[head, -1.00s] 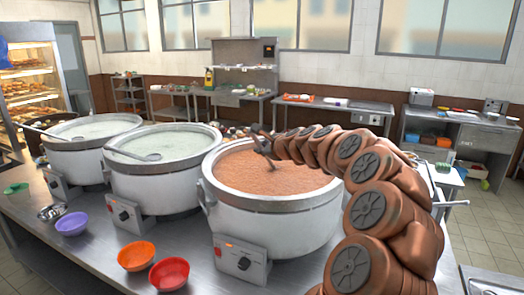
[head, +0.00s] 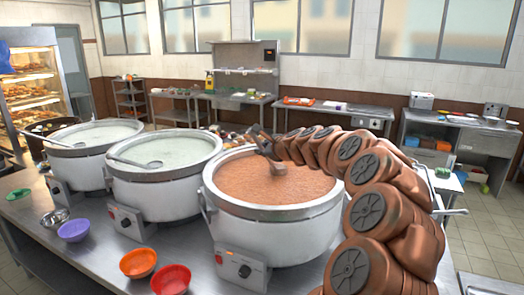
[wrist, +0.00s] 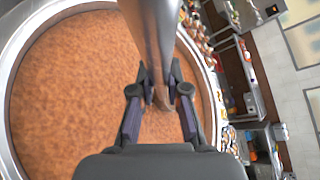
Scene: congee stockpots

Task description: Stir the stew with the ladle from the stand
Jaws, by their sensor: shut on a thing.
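The reddish-brown stew (head: 235,180) fills the nearest and rightmost large pot (head: 270,225). My gripper (head: 263,141) is over the back part of this pot and shut on the metal ladle (head: 278,169). The ladle's bowl shows at the stew's surface, below and slightly right of my gripper; I cannot tell how deep it sits. In the wrist view my gripper (wrist: 159,88) has its two dark fingers on either side of the ladle's shiny handle (wrist: 152,30), with stew (wrist: 70,90) beyond. No ladle stand can be made out clearly.
Two pots of white congee, the middle one (head: 165,160) and the left one (head: 92,138), stand to the left, each with a ladle. Orange (head: 138,263), red (head: 170,279) and purple (head: 74,231) bowls lie on the metal counter (head: 100,255) in front. The pot's rim surrounds my gripper's workspace.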

